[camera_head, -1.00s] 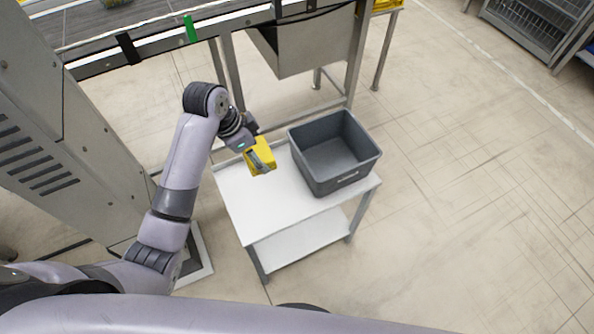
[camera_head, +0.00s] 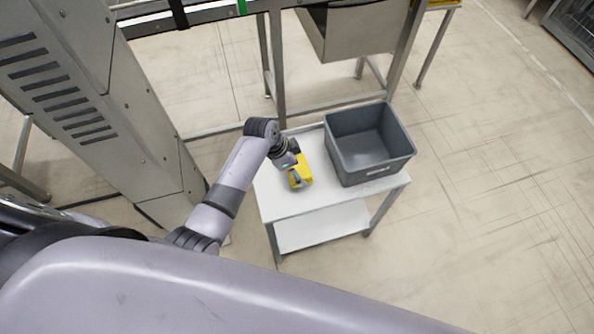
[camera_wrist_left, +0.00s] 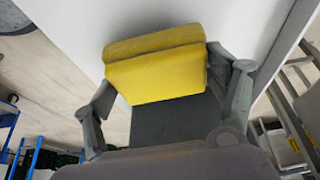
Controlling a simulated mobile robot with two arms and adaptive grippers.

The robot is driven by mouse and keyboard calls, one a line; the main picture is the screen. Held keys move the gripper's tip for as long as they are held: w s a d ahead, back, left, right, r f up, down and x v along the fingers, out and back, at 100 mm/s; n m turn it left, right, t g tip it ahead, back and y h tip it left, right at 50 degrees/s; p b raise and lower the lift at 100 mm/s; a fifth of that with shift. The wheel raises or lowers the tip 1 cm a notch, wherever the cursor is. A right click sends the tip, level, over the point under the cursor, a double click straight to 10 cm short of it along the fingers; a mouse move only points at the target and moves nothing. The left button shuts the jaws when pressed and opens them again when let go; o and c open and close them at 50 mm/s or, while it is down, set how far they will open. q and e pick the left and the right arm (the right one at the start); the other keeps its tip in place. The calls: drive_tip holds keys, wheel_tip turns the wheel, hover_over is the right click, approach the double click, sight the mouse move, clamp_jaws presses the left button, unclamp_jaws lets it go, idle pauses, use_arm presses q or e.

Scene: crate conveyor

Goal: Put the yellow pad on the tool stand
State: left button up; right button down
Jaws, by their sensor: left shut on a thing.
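The yellow pad (camera_head: 301,172) is held in my left gripper (camera_head: 297,179), over the left part of a white two-level stand (camera_head: 321,202). In the left wrist view the pad (camera_wrist_left: 157,73) lies between the two grey fingers of my left gripper (camera_wrist_left: 168,98), with the white top of the stand (camera_wrist_left: 250,25) behind it. The gripper is shut on the pad. I cannot tell whether the pad touches the stand top. My right gripper is not in view.
A grey open crate (camera_head: 371,165) stands on the right part of the stand, and looks empty. A metal frame with a chute (camera_head: 355,35) stands behind. A grey metal cabinet (camera_head: 105,100) is at the left. Open floor lies to the right.

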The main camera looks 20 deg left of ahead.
use_arm(q)
wheel_tip(320, 180, down, 3)
drive_tip(key=shift+r, duration=0.1)
drive_tip(key=o, duration=1)
drive_tip(key=shift+o, duration=0.2)
drive_tip(key=p+v, duration=0.1)
drive_tip(key=v, duration=1.1)
